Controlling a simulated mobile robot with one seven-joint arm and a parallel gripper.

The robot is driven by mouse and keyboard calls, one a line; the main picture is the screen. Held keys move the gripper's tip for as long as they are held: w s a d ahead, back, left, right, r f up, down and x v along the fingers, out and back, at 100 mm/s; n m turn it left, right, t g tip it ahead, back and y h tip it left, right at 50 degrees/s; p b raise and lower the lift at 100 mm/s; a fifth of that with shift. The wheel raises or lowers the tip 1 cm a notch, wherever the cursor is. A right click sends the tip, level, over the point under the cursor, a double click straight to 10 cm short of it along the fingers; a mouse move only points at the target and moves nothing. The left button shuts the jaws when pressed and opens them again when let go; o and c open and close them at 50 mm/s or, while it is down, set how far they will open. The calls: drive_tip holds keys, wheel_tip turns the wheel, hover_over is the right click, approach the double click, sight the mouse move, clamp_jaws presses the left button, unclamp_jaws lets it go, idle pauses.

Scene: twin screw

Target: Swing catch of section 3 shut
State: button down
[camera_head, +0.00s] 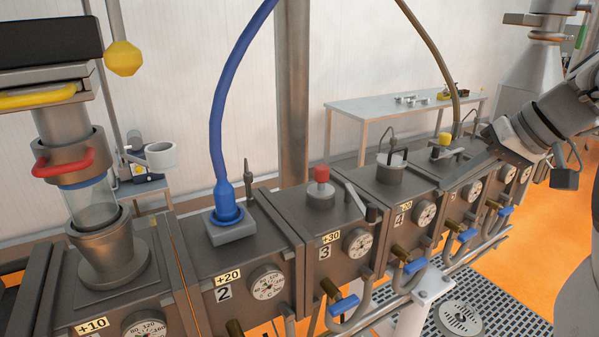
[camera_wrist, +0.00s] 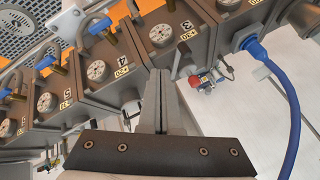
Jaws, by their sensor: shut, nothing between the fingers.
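Section 3 (camera_head: 318,222) is a dark metal barrel block with a "3" and "+30" label, a dial and a red-capped plug on top. Its catch (camera_head: 358,200) is a grey lever with a dark knob end, lying at an angle on top near the block's right edge. My gripper (camera_head: 447,184) is shut and empty, to the right of the catch and apart from it, over the sections beyond section 4. In the wrist view my closed fingers (camera_wrist: 161,75) point towards section 3 (camera_wrist: 188,53).
Section 2 (camera_head: 205,262) with a blue hose (camera_head: 217,120) stands left of section 3. Section 4 (camera_head: 400,190) has a grey plug with a dark loop (camera_head: 391,160). Blue-handled valves (camera_head: 344,305) and pipes line the front. A bench (camera_head: 375,105) stands behind.

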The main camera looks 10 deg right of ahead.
drive_tip(key=shift+f, duration=0.1)
idle(0.3)
drive_tip(key=w+a+f, duration=0.5)
drive_tip(key=a+f, duration=0.2)
drive_tip(key=shift+w+a+f, duration=0.25)
drive_tip(key=shift+w+f, duration=0.15)
drive_tip(key=shift+a, duration=0.15)
idle(0.4)
